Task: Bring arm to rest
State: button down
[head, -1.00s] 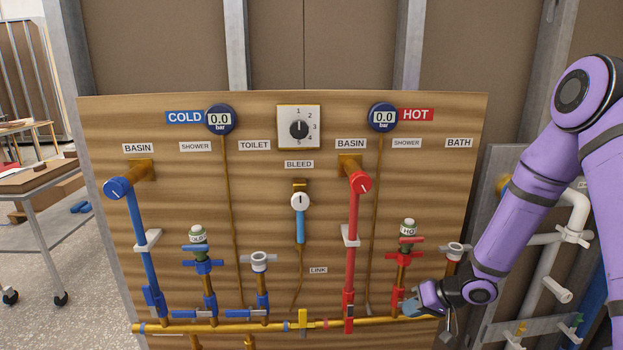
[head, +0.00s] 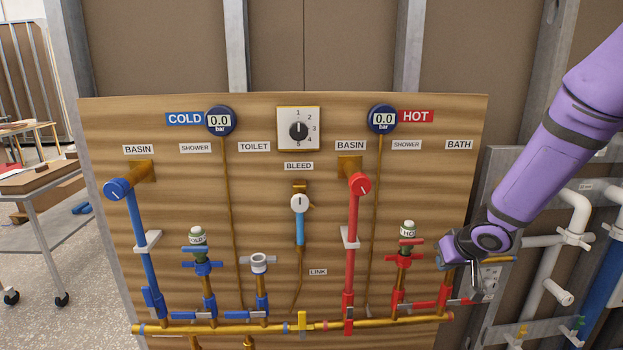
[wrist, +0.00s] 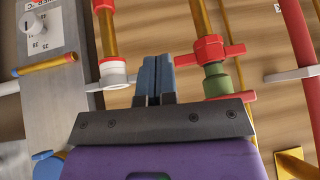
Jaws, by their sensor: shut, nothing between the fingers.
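My purple arm (head: 545,155) reaches in from the right of the head view. My gripper (head: 445,262) is at the lower right of the wooden panel, in front of the pipe under the BATH label (head: 459,144). In the wrist view my gripper (wrist: 158,75) shows two blue-grey fingers pressed together with nothing between them. A red pipe fitting with a white end (wrist: 113,72) is left of the fingers. A red valve handle on a green body (wrist: 217,75) is on their right. I cannot tell from the picture whether the fingers touch either one.
The wooden panel (head: 300,230) carries blue pipes (head: 138,225), red pipes (head: 352,240) and a brass pipe (head: 270,328) along the bottom. White pipes (head: 560,240) stand right of it. A table (head: 40,185) is at far left. Open floor lies left of the panel.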

jog(key=s+d+r+m+h, duration=0.1)
jog(key=s+d+r+h, duration=0.1)
jog(key=s+r, duration=0.45)
jog(key=s+d+r+m+h, duration=0.15)
jog(key=s+r, duration=0.25)
jog(key=r, duration=0.6)
jog(key=s+a+r, duration=0.2)
jog(key=s+r, duration=0.1)
jog(key=s, duration=0.7)
jog(key=s+a+r+n+g+y, duration=0.1)
jog(key=s+r, duration=0.3)
jog(key=s, duration=0.6)
jog(key=shift+a+r, duration=0.2)
jog(key=shift+a, duration=0.65)
jog(key=shift+y, duration=0.25)
